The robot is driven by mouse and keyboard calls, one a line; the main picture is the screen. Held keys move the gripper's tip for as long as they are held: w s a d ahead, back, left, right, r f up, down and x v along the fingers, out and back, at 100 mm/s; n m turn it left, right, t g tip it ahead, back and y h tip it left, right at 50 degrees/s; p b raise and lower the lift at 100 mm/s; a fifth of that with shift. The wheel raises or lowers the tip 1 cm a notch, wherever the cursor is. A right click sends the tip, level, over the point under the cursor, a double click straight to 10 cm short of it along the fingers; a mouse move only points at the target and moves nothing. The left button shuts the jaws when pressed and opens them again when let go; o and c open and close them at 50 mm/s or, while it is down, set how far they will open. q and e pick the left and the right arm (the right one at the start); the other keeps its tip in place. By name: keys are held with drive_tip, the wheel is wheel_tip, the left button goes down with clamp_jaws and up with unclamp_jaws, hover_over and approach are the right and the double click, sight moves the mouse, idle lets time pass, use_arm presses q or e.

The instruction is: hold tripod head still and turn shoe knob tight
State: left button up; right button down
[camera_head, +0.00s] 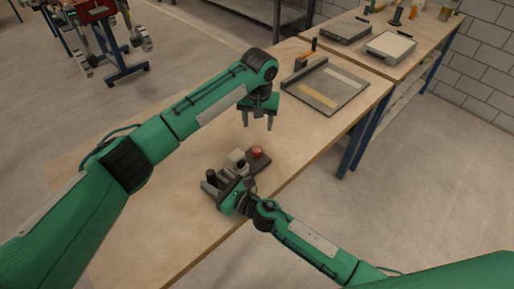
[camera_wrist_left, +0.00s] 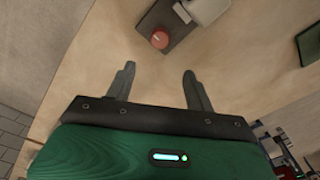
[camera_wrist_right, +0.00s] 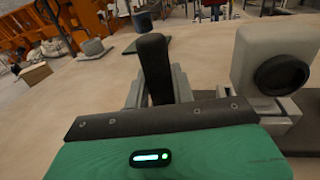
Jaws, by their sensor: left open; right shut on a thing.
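The tripod head has a dark base plate (camera_head: 262,165) on the wooden table, a pale grey block (camera_head: 236,156) and an upright black handle (camera_head: 211,177). A red knob (camera_head: 257,152) sits at the plate's far end; it also shows in the left wrist view (camera_wrist_left: 160,39). In the right wrist view a black round knob (camera_wrist_right: 282,75) is on the side of the grey block. My right gripper (camera_head: 214,188) is shut on the black handle, seen between its fingers (camera_wrist_right: 154,65). My left gripper (camera_head: 258,121) is open and empty, pointing down above the table, apart from the red knob.
A grey flat tray (camera_head: 345,98) with a pale strip lies on the table (camera_head: 180,195) towards the back right. A second table (camera_head: 425,30) behind holds grey boxes and small items. The table around the tripod head is mostly clear.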

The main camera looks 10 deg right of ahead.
sight(257, 149)
use_arm(q)
wheel_tip(257, 149, down, 12)
drive_tip(key=n, duration=0.4)
drive_tip(key=shift+a+f+g, duration=0.1)
drive_tip(key=shift+f+g, duration=0.05)
drive_tip(key=shift+g, duration=0.25)
drive_tip(key=c, duration=1)
